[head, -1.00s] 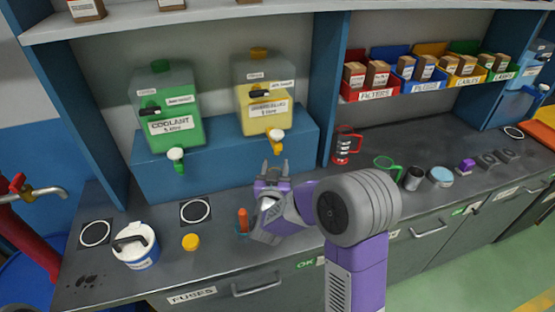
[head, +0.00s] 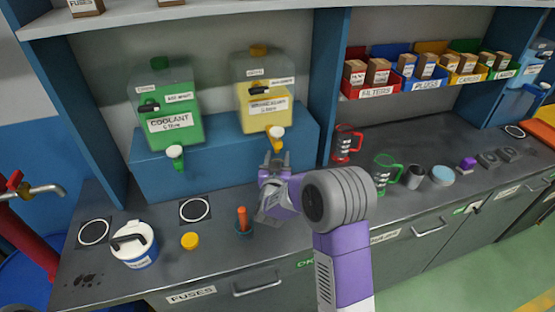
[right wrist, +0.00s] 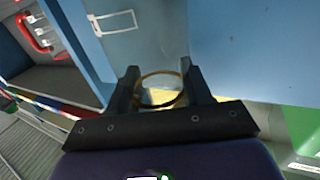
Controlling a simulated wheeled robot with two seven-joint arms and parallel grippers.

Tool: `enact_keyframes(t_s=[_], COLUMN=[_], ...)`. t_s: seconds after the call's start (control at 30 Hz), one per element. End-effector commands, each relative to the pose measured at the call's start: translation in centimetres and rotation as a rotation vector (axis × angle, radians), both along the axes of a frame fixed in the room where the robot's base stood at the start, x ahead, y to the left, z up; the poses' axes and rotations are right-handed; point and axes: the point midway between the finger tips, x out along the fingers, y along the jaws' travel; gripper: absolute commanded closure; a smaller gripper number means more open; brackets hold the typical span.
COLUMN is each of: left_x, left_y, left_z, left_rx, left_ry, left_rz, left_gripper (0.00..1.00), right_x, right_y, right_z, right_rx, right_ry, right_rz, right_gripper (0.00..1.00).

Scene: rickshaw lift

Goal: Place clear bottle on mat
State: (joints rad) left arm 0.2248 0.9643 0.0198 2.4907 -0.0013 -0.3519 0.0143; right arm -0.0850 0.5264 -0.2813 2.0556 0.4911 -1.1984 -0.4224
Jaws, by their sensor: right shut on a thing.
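My right gripper (head: 274,158) is over the counter, below the yellow jug's tap and in front of the blue riser. In the right wrist view the gripper (right wrist: 160,80) is shut on a clear round thing with an amber rim, which I take as the clear bottle (right wrist: 160,103); I see through it. In the head view it is too small and hidden to make out. A dark square mat with a white ring (head: 195,210) lies left of the gripper; a similar mat (head: 95,233) lies further left. Another ringed mat (head: 514,132) is at the far right. My left gripper is not in view.
A white-and-blue tub (head: 135,247), a yellow cap (head: 190,241) and an orange-handled tool in a holder (head: 243,220) stand near the front. Green (head: 168,115) and yellow (head: 262,105) jugs stand on the riser. Red (head: 345,145) and green-handled (head: 387,173) jugs stand to the right.

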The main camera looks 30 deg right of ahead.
Motion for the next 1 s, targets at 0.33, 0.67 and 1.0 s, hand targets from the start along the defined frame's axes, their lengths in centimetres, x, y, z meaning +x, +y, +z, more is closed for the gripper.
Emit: enact_keyframes(t_s=[0.33,0.67,1.0], left_x=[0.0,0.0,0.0], left_y=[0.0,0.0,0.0], left_z=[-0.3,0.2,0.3], left_rx=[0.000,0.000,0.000], left_ry=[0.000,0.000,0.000], left_rz=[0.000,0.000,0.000], left_gripper=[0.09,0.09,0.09], right_x=[0.0,0.0,-5.2], right_y=[0.0,0.0,3.9], right_z=[-0.3,0.2,0.1], right_rx=[0.001,0.001,0.002], right_ry=[0.001,0.001,0.002], right_rz=[0.000,0.000,0.004], right_gripper=[0.25,0.25,0.25])
